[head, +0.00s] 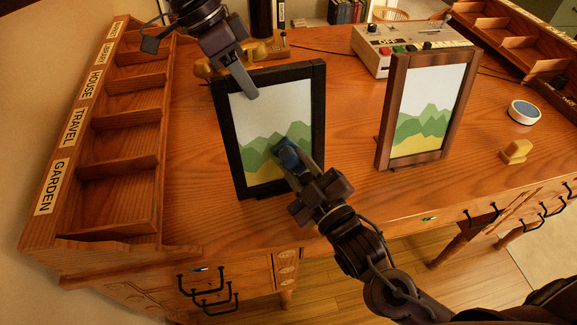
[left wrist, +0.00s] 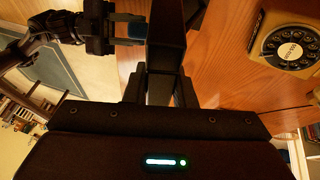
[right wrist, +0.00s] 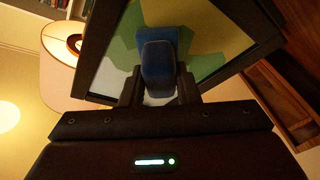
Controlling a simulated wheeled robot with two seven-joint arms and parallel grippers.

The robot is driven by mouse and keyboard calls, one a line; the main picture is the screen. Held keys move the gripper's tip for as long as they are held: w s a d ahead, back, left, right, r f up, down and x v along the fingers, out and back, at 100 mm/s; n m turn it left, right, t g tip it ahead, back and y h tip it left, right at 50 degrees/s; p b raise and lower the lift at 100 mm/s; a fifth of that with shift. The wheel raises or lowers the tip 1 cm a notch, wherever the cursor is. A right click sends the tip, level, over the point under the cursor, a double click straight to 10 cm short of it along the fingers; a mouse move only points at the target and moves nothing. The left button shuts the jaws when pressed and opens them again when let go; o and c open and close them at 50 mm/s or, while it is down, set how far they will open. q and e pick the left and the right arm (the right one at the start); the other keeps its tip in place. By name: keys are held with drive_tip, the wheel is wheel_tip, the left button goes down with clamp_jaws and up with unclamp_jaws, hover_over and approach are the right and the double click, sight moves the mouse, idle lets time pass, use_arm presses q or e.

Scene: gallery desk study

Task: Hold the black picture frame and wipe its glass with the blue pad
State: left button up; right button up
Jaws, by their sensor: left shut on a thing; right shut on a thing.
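The black picture frame (head: 318,110) stands upright on the desk, with a green and yellow landscape behind its glass (head: 275,105). My left gripper (head: 248,88) is shut on the frame's top edge; the left wrist view shows the dark frame bar (left wrist: 166,50) between its fingers. My right gripper (head: 296,172) is shut on the blue pad (head: 289,154) in front of the lower middle of the glass. In the right wrist view the pad (right wrist: 158,62) is at the glass; I cannot tell whether it touches.
A brown picture frame (head: 392,110) stands to the right. Behind it is a beige machine with buttons (head: 400,48). A labelled wooden sorter (head: 70,135) lines the left side. A round blue-topped tin (head: 524,112) and a small yellow wooden block (head: 515,152) are at the right.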

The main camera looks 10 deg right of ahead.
use_arm(q)
drive_tip(key=shift+s, duration=0.1)
use_arm(e)
drive_tip(key=shift+w+d, duration=0.15)
drive_tip(key=shift+d, duration=0.85)
drive_tip(key=shift+s+a, duration=0.15)
drive_tip(key=shift+a, duration=1.4)
drive_tip(key=shift+s+a, duration=0.1)
drive_tip(key=shift+a, duration=1.4)
use_arm(q)
drive_tip(key=shift+s, duration=0.1)
drive_tip(key=shift+f, duration=0.1)
use_arm(e)
drive_tip(key=s+r, duration=0.1)
drive_tip(key=s, duration=0.5)
drive_tip(key=shift+d, duration=0.3)
drive_tip(key=shift+w+r, duration=0.1)
use_arm(q)
drive_tip(key=o, duration=1)
drive_tip(key=shift+w, duration=0.2)
